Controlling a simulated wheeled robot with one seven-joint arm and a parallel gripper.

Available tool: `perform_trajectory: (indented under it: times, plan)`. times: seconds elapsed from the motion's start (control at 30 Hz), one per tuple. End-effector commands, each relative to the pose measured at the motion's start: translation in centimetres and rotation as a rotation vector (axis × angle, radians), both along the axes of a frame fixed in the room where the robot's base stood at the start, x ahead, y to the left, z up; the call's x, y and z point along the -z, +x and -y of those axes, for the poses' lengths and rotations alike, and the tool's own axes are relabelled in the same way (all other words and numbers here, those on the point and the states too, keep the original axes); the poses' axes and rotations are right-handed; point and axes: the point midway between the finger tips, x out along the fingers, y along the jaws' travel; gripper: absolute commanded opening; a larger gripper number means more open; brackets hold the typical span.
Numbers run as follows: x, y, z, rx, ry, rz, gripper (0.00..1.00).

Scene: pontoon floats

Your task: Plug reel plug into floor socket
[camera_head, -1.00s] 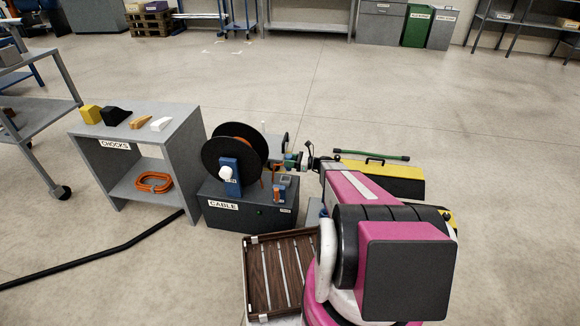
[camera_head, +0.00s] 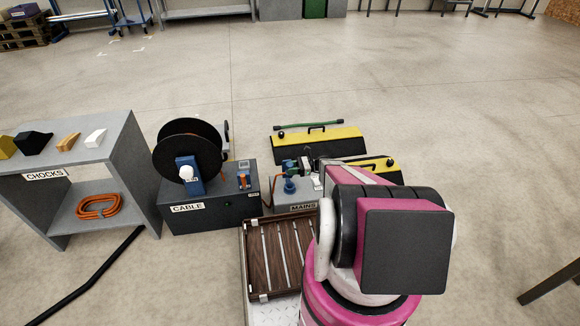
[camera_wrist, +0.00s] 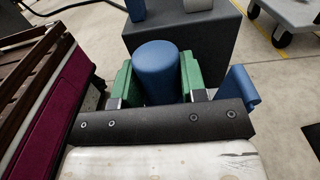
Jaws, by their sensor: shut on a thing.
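My gripper (camera_wrist: 157,85) has green fingers and is shut on the blue round plug (camera_wrist: 156,72), which fills the space between them in the wrist view. In the head view my gripper (camera_head: 291,176) is over the low grey MAINS box (camera_head: 283,208), and blue shows at the plug (camera_head: 289,187) just below it. An orange cable (camera_head: 270,180) runs from the reel side towards the plug. A blue flap-like part (camera_wrist: 240,90) stands right of the fingers in the wrist view. The plug's lower end and the socket opening are hidden, so I cannot tell whether they touch.
The black cable reel (camera_head: 185,150) stands on the dark CABLE box (camera_head: 215,215), left of the MAINS box. A black-and-yellow barrier (camera_head: 318,146) lies behind. The slatted brown tray (camera_head: 262,228) is in front. A grey CHOCKS shelf (camera_head: 118,150) stands far left.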

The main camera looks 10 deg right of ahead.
Motion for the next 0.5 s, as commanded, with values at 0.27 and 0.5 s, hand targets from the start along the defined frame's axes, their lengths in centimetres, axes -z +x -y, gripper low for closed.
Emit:
perform_trajectory:
  times: [0.27,0.5]
  plan:
    - [-0.05,0.00,0.00,0.001,0.000,0.000,0.13]
    - [0.73,0.06,0.02,0.001,0.000,-0.001,0.13]
